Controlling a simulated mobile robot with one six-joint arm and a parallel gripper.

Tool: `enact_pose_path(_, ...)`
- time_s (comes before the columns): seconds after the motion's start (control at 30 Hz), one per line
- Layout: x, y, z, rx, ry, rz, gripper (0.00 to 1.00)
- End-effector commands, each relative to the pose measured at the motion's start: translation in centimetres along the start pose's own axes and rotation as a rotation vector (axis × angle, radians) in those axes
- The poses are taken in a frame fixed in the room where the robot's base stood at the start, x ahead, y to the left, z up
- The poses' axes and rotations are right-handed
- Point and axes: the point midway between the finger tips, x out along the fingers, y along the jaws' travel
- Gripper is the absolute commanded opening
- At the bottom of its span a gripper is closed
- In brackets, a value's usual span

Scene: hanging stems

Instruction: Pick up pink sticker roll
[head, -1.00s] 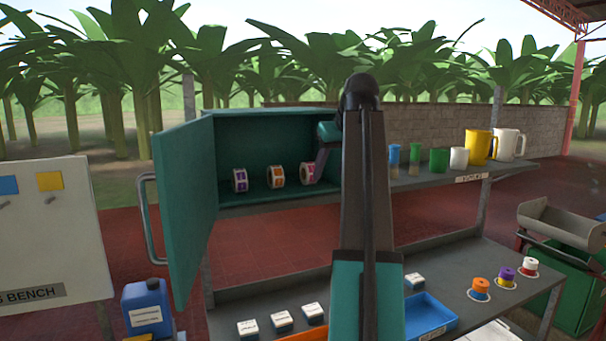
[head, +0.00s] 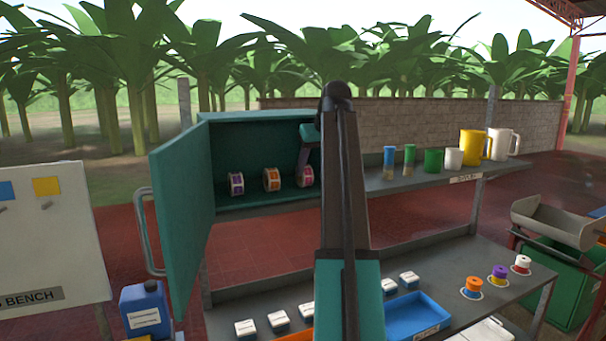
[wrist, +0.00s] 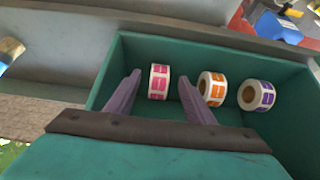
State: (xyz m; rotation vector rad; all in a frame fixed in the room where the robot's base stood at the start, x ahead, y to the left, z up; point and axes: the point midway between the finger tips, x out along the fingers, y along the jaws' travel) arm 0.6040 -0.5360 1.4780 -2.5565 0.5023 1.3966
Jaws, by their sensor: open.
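The pink sticker roll (head: 305,176) stands on the floor of the open green cabinet (head: 262,116), rightmost of three rolls. In the wrist view the pink roll (wrist: 158,82) lies between the two purple fingers of my gripper (wrist: 160,92), slightly beyond their tips. The fingers are open, and the roll looks free of both. In the head view my gripper (head: 304,152) reaches into the cabinet just above the pink roll, and my arm hides the cabinet's right side.
An orange roll (wrist: 211,88) stands close to one finger, with a purple roll (wrist: 256,95) beyond it. The cabinet door (head: 182,205) is open at the left. Tubes and mugs (head: 433,160) stand on the shelf at the right. A blue tray (head: 418,312) lies on the bench below.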

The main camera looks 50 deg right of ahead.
Motion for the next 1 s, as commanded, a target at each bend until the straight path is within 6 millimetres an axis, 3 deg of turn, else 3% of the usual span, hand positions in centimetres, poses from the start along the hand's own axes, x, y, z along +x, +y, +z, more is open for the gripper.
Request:
enact_pose_path(0.57,0.5,-0.1,-1.0,-0.001,0.000,-0.001,0.48)
enact_pose_path(0.83,1.9,-0.1,-3.4,-0.001,-0.001,-0.001,0.48)
enact_pose_path(1.0,3.1,-0.2,-3.0,-0.001,-0.001,-0.001,0.48)
